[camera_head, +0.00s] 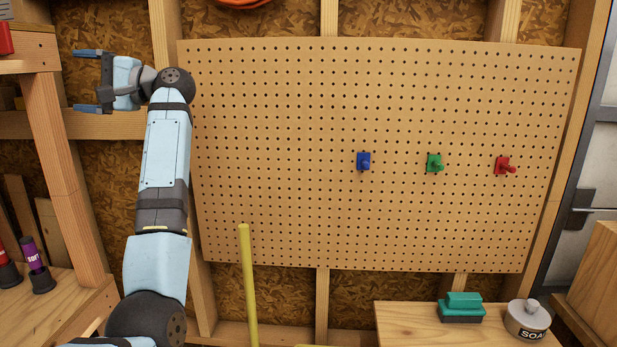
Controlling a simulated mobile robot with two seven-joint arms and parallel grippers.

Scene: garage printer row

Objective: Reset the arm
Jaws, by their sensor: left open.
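My left arm rises from the bottom left of the head view in front of the pegboard's left edge. My left gripper (86,81) is at the upper left, open and empty, with its two fingers pointing left. It touches nothing that I can see. My right gripper is not in view.
A pegboard (300,200) carries a blue peg (364,161), a green peg (434,163) and a red peg (504,166). A yellow pole (248,288) stands below it. A wooden surface (405,325) holds a green-handled brush (461,308) and a soap container (527,319).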

